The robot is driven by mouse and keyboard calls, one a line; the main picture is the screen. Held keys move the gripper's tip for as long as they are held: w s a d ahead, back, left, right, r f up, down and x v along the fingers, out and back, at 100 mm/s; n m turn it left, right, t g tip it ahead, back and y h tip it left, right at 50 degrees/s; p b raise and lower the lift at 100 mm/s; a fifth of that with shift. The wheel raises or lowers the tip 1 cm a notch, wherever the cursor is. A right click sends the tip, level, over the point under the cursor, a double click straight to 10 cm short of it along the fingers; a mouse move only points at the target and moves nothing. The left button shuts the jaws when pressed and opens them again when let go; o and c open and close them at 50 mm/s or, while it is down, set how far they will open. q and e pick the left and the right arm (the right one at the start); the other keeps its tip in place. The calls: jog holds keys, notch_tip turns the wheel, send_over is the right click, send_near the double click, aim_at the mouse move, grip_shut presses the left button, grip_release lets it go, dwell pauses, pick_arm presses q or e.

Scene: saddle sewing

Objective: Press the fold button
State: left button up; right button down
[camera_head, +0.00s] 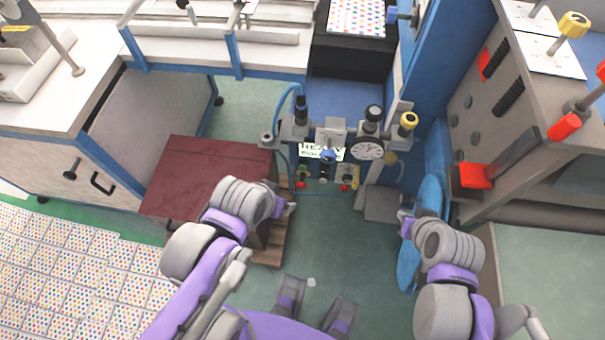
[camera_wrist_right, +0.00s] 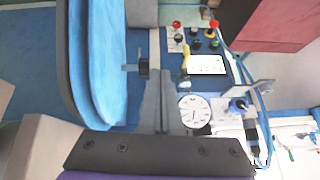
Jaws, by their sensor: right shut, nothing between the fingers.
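A control panel (camera_head: 326,174) with red, green, black and yellow-marked buttons sits low on the machine in the head view. No label marks the fold button legibly. My right gripper (camera_head: 403,217) is shut and empty, right of and nearer than the panel, beside a blue rounded pad. My left gripper (camera_head: 291,207) is below and left of the panel; its fingers are too small to read. Both grippers look apart from the buttons.
The blue pad (camera_head: 432,195) is close to my right arm. A dark red box (camera_head: 205,178) lies by my left arm. A grey machine frame (camera_head: 520,110) with red clamps stands at right.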

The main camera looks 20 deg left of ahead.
aim_at(303, 167)
jog(key=w+a+f+n+y+b, duration=0.2)
jog(key=w+a+f+b, duration=0.2)
jog(key=a+f, duration=0.4)
jog(key=w+a+f+n+y+b, duration=0.1)
jog(key=w+a+f+y+b, duration=0.1)
jog(key=w+a+f+b, duration=0.4)
pick_arm(q)
notch_tip(303, 167, down, 22)
jog(key=b, duration=0.7)
jog(key=shift+w+r+g, duration=0.25)
jog(key=shift+w+g, duration=0.05)
jog(key=shift+w, duration=0.05)
pick_arm(e)
jog(key=s+a+f+n+y, duration=0.1)
jog(key=a+f, duration=0.7)
jog(key=f, duration=0.2)
jog(key=a+f+n+t+y, duration=0.1)
jog(key=a+f+y, duration=0.1)
jog(key=a+f, duration=0.6)
notch_tip(303, 167, down, 3)
jog(key=shift+s+n+y, duration=0.3)
jog(key=shift+s, duration=0.1)
jog(key=shift+w, duration=0.15)
